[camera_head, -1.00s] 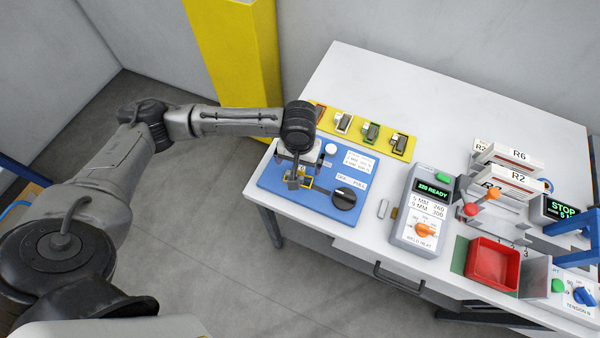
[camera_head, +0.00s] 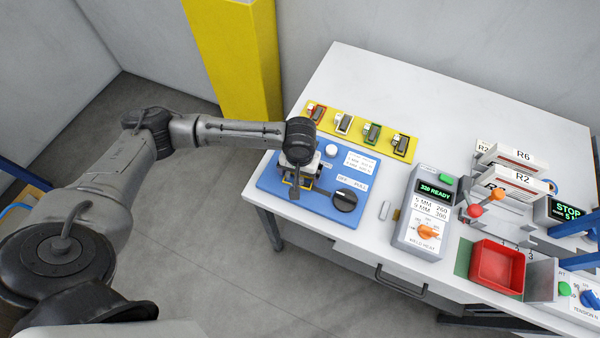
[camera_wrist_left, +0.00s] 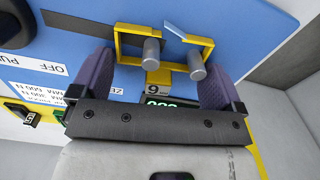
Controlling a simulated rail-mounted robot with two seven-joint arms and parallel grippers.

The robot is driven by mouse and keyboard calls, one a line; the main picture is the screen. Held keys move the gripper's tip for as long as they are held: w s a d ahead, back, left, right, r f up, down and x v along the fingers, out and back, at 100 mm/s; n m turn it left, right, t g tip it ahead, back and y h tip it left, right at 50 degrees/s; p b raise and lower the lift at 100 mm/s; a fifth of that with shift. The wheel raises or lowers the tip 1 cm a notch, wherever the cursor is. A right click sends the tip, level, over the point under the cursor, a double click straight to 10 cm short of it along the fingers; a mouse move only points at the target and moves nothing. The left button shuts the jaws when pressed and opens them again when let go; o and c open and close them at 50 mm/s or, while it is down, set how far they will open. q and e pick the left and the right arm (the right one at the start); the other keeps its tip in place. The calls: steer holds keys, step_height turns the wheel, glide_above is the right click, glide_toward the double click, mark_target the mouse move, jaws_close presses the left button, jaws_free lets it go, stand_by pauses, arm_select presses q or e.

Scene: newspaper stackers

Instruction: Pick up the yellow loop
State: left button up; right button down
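The yellow loop (camera_wrist_left: 174,63) is a thin angular band around two grey pegs (camera_wrist_left: 152,50) on a blue board (camera_wrist_left: 85,20). Its far side shows a gap with slanted ends in the left wrist view. A small yellow tag marked 9 (camera_wrist_left: 153,78) sits at its near side. My left gripper (camera_wrist_left: 158,70) is open, with one dark purple finger on each side of the loop. I cannot tell whether either finger touches it. In the head view my left gripper (camera_head: 298,188) is low over the board and hides most of the loop. My right gripper is not in view.
A black knob (camera_head: 344,200) and a white button (camera_head: 331,150) are on the board near the gripper. A yellow strip with several small parts (camera_head: 358,132) lies behind. A grey weld-heat box (camera_head: 423,215) and red tray (camera_head: 497,267) stand to the right.

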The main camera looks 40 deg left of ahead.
arm_select(q)
steer(key=c, duration=0.6)
steer(key=shift+r, duration=0.1)
